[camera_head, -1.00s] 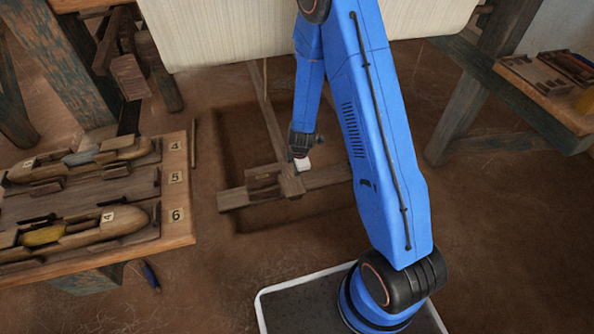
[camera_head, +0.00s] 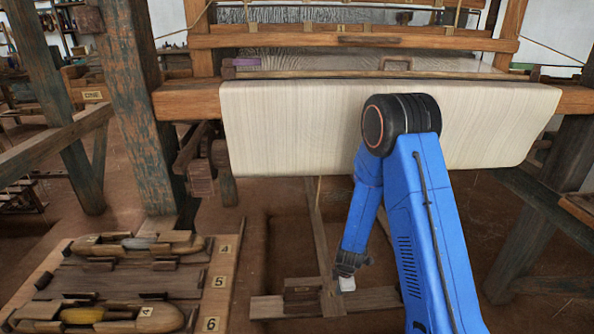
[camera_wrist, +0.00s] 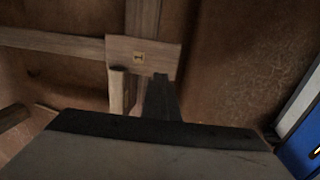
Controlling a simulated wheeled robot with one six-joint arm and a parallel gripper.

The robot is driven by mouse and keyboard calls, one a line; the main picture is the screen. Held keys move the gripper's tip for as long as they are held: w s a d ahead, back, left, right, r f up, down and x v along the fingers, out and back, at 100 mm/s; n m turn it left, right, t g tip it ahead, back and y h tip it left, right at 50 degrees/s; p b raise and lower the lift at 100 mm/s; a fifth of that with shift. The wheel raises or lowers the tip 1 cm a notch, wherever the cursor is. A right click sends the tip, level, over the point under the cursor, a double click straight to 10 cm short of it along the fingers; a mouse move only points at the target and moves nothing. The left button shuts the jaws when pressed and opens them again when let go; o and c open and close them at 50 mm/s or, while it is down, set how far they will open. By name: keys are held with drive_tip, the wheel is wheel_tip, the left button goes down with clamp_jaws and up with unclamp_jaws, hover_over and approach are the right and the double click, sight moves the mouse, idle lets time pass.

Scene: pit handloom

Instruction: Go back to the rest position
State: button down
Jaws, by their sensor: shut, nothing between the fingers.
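My gripper (camera_head: 347,272) hangs low under the loom's cloth in the head view, at the end of my bent blue arm. A small white part shows at its tip, by the wooden treadle bars (camera_head: 370,299). In the wrist view my gripper (camera_wrist: 160,78) shows as one dark narrow shape with no gap visible; it is shut and empty.
A shuttle board (camera_head: 222,265) with numbered slots 4, 5 and 6 stands at lower left, holding shuttles. A thick post (camera_head: 130,105) rises at left. Bare floor lies between board and treadles.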

drive_tip(key=s+r+m+y, duration=0.1)
drive_tip(key=s+r+m, duration=0.2)
drive_tip(key=r, duration=0.7)
drive_tip(key=s+r+m+t, duration=0.1)
drive_tip(key=s+r+m, duration=0.15)
drive_tip(key=r, duration=0.75)
drive_tip(key=s+r+m+y, duration=0.1)
drive_tip(key=s+r+m, duration=0.2)
drive_tip(key=r, duration=0.7)
drive_tip(key=s+d+r+m, duration=0.2)
drive_tip(key=s+r, duration=0.3)
drive_tip(key=s, duration=0.3)
drive_tip(key=s+d+r+m+t+h, duration=0.1)
drive_tip(key=s+r+m, duration=0.3)
drive_tip(key=s, duration=0.4)
drive_tip(key=s+d+r+m+h, duration=0.1)
drive_tip(key=s+d+r+m, duration=0.2)
drive_tip(key=s+r, duration=0.2)
drive_tip(key=s, duration=0.3)
drive_tip(key=shift+s+d+r, duration=0.3)
drive_tip(key=shift+s+r, duration=0.05)
drive_tip(key=shift+r, duration=0.05)
